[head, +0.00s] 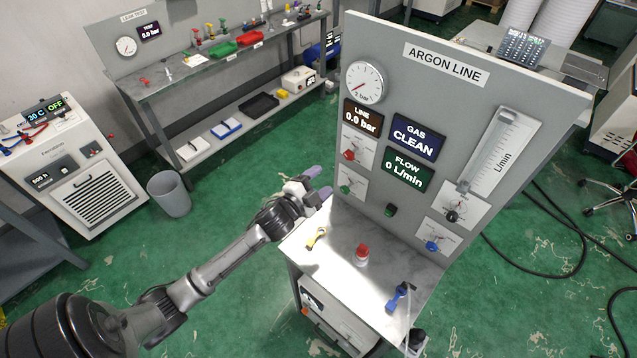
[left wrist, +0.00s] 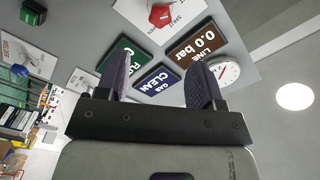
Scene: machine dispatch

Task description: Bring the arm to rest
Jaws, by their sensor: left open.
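My left arm reaches in from the lower left in the head view. Its gripper (head: 318,183) is beside the left edge of the argon line panel (head: 472,125), above the left end of the panel's small bench. In the left wrist view the two purple-grey fingers (left wrist: 158,85) stand apart with nothing between them, and the panel face lies beyond them. My right gripper shows in neither view.
The bench (head: 330,270) holds a yellow-handled part (head: 316,238), a red-capped part (head: 362,254) and a blue-handled part (head: 399,297). A red knob (head: 349,155) sits on the panel near my gripper. A grey bin (head: 169,194) stands on the green floor at left.

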